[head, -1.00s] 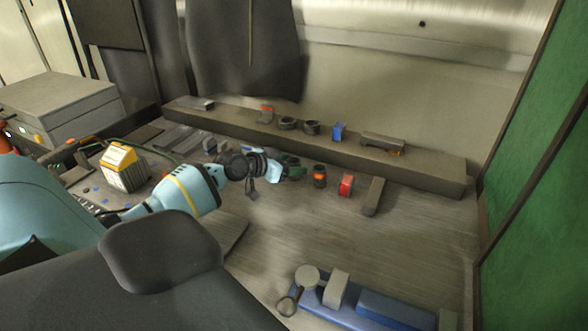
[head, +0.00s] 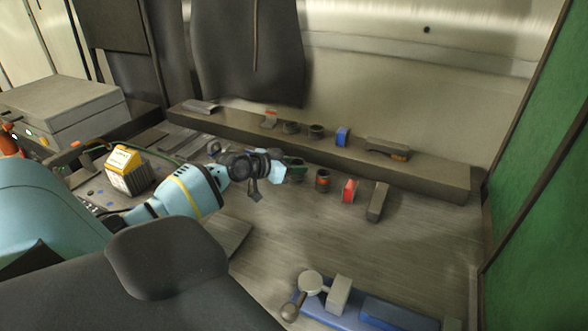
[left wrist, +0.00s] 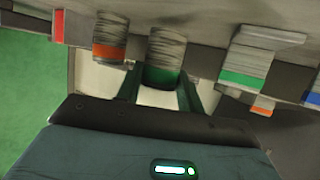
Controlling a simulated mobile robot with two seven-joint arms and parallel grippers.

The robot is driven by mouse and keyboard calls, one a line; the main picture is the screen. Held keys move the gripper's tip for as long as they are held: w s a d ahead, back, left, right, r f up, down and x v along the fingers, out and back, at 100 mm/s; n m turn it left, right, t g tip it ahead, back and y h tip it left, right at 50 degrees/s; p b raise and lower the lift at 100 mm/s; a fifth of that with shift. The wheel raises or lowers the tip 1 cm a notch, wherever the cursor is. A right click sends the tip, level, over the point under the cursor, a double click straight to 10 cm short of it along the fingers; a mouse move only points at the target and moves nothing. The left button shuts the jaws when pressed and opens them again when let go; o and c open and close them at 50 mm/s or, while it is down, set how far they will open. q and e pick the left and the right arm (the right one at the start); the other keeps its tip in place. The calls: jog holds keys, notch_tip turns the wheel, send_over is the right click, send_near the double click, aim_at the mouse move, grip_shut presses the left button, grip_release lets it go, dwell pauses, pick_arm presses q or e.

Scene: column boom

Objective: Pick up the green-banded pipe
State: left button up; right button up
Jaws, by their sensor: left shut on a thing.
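The green-banded pipe (left wrist: 166,60) is a short grey cylinder with a green band at its near end in the left wrist view. My left gripper (left wrist: 162,92) is shut on it at the green band, with one finger on each side. In the head view the pipe (head: 297,168) shows small and dark green at the tip of my left gripper (head: 286,170), low over or on the bench; I cannot tell whether it touches the surface. My right gripper is not in view.
An orange-banded pipe (head: 323,181) stands close beside the held pipe, then a red block (head: 349,191) and a grey bar (head: 377,202). A long raised ledge (head: 440,183) behind carries several small parts, including a blue one (head: 342,136). A blue tray (head: 345,316) lies in front.

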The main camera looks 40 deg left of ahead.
pick_arm(q)
notch_tip(320, 180, up, 3)
jog(key=shift+f, duration=0.1)
jog(key=s, duration=0.1)
jog(key=s+a, duration=0.1)
jog(key=s, duration=0.1)
jog(key=s+a, duration=0.1)
jog(key=s, duration=0.1)
jog(key=shift+a, duration=0.2)
jog(key=s+a+r, duration=0.1)
jog(key=s+a, duration=0.3)
jog(key=s, duration=0.5)
jog(key=shift+s+a, duration=0.2)
jog(key=shift+a, duration=0.15)
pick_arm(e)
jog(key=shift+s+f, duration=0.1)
pick_arm(q)
jog(key=shift+d, duration=0.1)
